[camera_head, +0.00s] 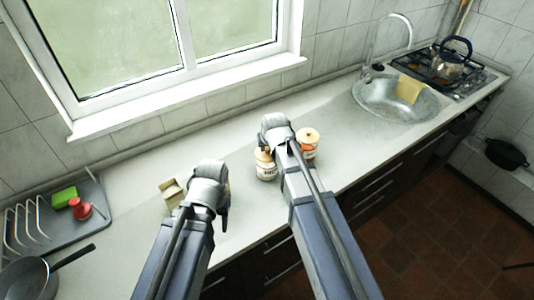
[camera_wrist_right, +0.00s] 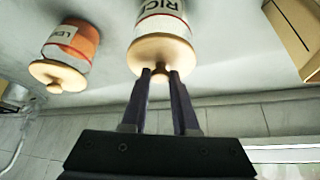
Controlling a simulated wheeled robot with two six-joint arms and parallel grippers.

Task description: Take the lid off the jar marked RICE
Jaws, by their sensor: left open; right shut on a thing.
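The RICE jar (camera_wrist_right: 162,18) is a white jar with a dark-lettered label. Its round wooden lid (camera_wrist_right: 142,53) is at the jar's mouth, with no clear gap showing. My right gripper (camera_wrist_right: 160,73) is shut on the lid's small knob. In the head view the RICE jar (camera_head: 265,173) is partly behind my right gripper (camera_head: 268,146), whose fingertips are hidden. My left gripper (camera_head: 224,214) is open and empty, to the left of the jar above the counter's front part.
A lidded jar with orange contents (camera_head: 307,149) stands just right of the RICE jar. A small open carton (camera_head: 172,193) is beside my left gripper. A dish rack tray (camera_head: 88,218) and pan (camera_head: 35,278) are at left; the sink (camera_head: 375,108) is at right.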

